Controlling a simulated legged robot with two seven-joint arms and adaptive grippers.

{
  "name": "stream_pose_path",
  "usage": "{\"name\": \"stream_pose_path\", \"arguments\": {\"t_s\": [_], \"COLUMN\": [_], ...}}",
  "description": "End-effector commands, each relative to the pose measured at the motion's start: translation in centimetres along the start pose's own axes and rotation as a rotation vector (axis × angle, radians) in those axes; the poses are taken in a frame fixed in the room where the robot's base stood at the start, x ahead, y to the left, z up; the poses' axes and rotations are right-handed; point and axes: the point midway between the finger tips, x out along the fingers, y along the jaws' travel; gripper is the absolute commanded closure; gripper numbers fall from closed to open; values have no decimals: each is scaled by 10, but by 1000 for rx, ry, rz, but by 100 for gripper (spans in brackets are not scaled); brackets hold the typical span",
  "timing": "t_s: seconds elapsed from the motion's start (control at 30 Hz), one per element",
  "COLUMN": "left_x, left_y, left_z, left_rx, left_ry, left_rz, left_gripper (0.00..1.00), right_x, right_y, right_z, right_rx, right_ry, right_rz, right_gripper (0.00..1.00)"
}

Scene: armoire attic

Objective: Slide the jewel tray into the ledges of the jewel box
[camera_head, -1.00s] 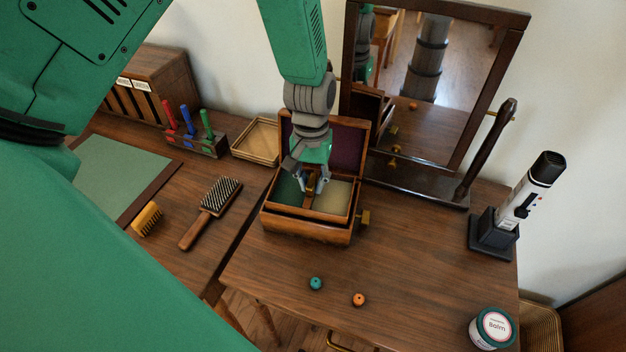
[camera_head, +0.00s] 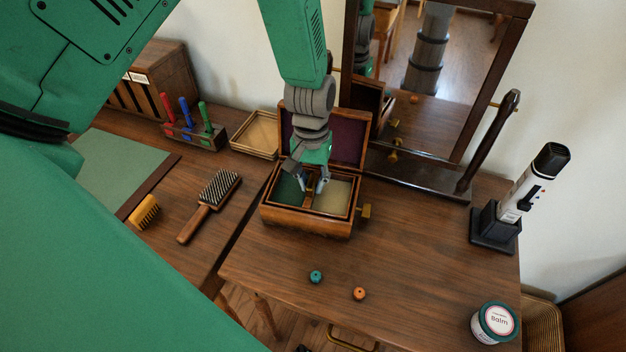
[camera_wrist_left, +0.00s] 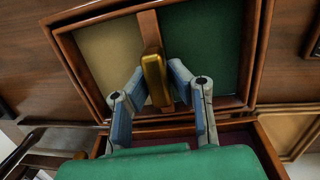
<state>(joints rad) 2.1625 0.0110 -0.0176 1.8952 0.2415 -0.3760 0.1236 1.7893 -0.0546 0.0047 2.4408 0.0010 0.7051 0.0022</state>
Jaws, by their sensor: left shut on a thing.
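The jewel box (camera_head: 305,226) is a brown wooden box on the dressing table, its lid open at the back with a purple lining (camera_head: 346,141). The jewel tray, with a green compartment (camera_head: 287,190) and a cream compartment (camera_head: 333,197), lies within the box's opening, close to level with the rim; whether it rests on the ledges is hidden. My left gripper (camera_head: 314,187) comes down from above, shut on the tray's brass handle (camera_wrist_left: 155,78) at the middle divider. The wrist view shows both blue-grey fingers at that handle. My right gripper is not in view.
A mirror (camera_head: 425,80) stands behind the box. An empty wooden tray (camera_head: 256,134) and a hairbrush (camera_head: 212,202) lie to the left. A teal bead (camera_head: 316,277) and an orange bead (camera_head: 359,294) lie in front. A balm jar (camera_head: 494,323) sits at the front right.

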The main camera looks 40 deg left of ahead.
Motion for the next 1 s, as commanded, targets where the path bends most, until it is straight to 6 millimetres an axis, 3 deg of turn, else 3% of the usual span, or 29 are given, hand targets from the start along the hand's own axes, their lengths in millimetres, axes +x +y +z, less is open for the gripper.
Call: {"name": "stream_pose_path", "arguments": {"t_s": [0.47, 0.5, 0.57, 0.87, 1.0], "left_x": [12, 12, 12, 11, 1], "left_y": [0, 0, 0, 0, 0], "left_z": [-2, -2, -2, -2, -2], "left_rx": [0, 0, 0, 0, 0], "left_ry": [1, 1, 1, 1, 2], "left_rz": [1, 1, 1, 0, 1], "left_gripper": [100, 79, 61, 61, 61], "right_x": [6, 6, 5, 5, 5], "right_y": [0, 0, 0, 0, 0], "right_z": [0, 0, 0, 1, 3], "right_rx": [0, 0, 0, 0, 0], "right_ry": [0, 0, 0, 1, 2], "right_rz": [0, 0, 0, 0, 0], "right_gripper": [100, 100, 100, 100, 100]}}
